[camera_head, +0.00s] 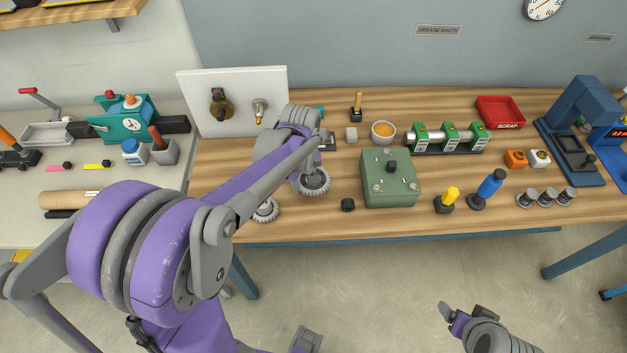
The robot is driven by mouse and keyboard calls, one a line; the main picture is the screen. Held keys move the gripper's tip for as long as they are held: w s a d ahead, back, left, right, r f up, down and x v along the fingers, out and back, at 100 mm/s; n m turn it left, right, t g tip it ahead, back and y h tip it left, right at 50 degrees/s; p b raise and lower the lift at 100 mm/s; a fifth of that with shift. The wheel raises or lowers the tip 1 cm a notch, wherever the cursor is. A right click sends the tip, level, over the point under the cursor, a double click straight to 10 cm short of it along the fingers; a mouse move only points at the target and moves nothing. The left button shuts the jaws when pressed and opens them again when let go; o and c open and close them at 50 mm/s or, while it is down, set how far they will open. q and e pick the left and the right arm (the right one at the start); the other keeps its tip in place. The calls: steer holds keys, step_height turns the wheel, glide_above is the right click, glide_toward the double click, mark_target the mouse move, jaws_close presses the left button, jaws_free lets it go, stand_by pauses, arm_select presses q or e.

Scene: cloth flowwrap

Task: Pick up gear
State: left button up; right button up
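A grey toothed gear (315,184) lies on the wooden workbench, right at the end of my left arm. A second grey gear (266,211) lies to its left, nearer the bench's front edge and partly covered by my arm. My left gripper (312,168) points down at the first gear, over or touching it. Its fingers are mostly hidden by the wrist, so I cannot tell whether they hold the gear. My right gripper (463,314) is low at the bottom right, in front of the bench and away from the gears; its fingers are unclear.
A white board (236,101) stands behind my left arm. A red scrap bin (499,112) and blue press (576,128) are farther right.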

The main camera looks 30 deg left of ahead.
mark_target(303, 183)
arm_select(q)
jaws_close()
step_height(303, 183, up, 8)
steer(key=shift+r+p, duration=0.15)
steer(key=shift+p, duration=0.2)
steer(key=shift+r, duration=0.4)
steer(key=r+b, duration=0.1)
steer(key=b, duration=0.7)
steer(key=shift+s+r, duration=0.1)
step_height(303, 183, down, 9)
steer(key=shift+r+b, duration=0.1)
steer(key=shift+b, duration=0.45)
steer(key=shift+f, duration=0.5)
